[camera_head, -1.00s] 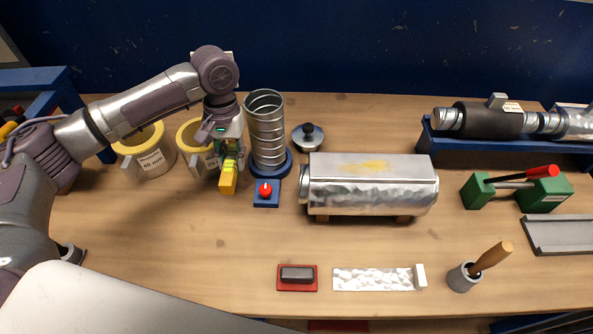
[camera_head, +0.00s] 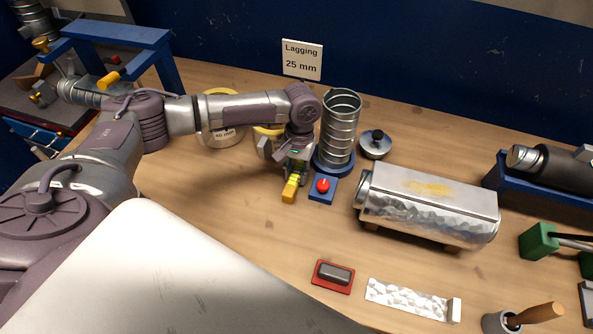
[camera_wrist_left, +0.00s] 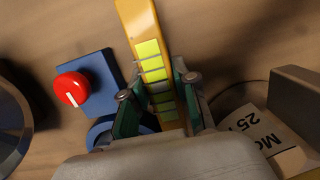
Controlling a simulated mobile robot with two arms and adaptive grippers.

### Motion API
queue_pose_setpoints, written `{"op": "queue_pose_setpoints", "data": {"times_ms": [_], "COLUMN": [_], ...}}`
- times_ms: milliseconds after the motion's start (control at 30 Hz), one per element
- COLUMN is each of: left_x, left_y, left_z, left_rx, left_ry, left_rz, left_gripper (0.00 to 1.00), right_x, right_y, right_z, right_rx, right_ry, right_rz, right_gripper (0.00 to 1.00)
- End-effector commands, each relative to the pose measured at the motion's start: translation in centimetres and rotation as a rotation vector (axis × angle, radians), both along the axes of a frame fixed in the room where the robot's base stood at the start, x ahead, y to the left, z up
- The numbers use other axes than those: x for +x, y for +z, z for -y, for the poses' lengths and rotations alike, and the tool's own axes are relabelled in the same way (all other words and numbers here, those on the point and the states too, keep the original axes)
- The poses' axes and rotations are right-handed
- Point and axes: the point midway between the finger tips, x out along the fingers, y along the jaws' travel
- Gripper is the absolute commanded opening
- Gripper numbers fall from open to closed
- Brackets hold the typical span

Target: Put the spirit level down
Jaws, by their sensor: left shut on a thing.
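The spirit level is a slim yellow bar (camera_head: 290,188) with yellow-green vials. My left gripper (camera_head: 297,167) is shut on it, with the bar's yellow end sticking out toward the table's front. In the left wrist view the level (camera_wrist_left: 148,45) runs between the two green-padded fingers (camera_wrist_left: 160,100). Whether the level touches the table cannot be told. It is just left of a blue block with a red knob (camera_head: 323,186). My right gripper is not in view.
A spiral duct (camera_head: 340,130) stands upright on a blue base beside the gripper. Yellow-rimmed rolls (camera_head: 222,133) are behind it. A silver-clad duct (camera_head: 428,205) lies to the right. Bare wooden table (camera_head: 230,215) lies in front and left.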

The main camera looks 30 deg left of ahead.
Motion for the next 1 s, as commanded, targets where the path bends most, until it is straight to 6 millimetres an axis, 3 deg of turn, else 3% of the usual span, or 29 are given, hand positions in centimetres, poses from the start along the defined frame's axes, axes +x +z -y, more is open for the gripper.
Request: {"op": "queue_pose_setpoints", "data": {"times_ms": [233, 267, 400, 767, 1000], "left_x": [0.0, 0.0, 0.0, 0.0, 0.7], "left_y": [-0.2, -0.2, -0.2, 0.1, 3.7], "left_z": [0.0, 0.0, 0.0, 0.0, -0.1], "left_rx": [-0.001, -0.001, -0.001, 0.000, -0.002], "left_ry": [0.000, 0.000, 0.000, 0.000, 0.000], "left_rz": [0.001, 0.001, 0.001, 0.001, 0.005], "left_gripper": [0.00, 0.30, 0.53, 0.54, 0.54], "right_x": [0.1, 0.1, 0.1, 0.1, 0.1], "right_y": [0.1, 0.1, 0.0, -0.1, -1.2], "right_z": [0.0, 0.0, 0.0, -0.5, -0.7], "right_rx": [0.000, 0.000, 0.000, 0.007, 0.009], "right_ry": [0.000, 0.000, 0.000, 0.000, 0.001], "right_rz": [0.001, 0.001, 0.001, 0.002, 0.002], "right_gripper": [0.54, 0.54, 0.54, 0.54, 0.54]}}
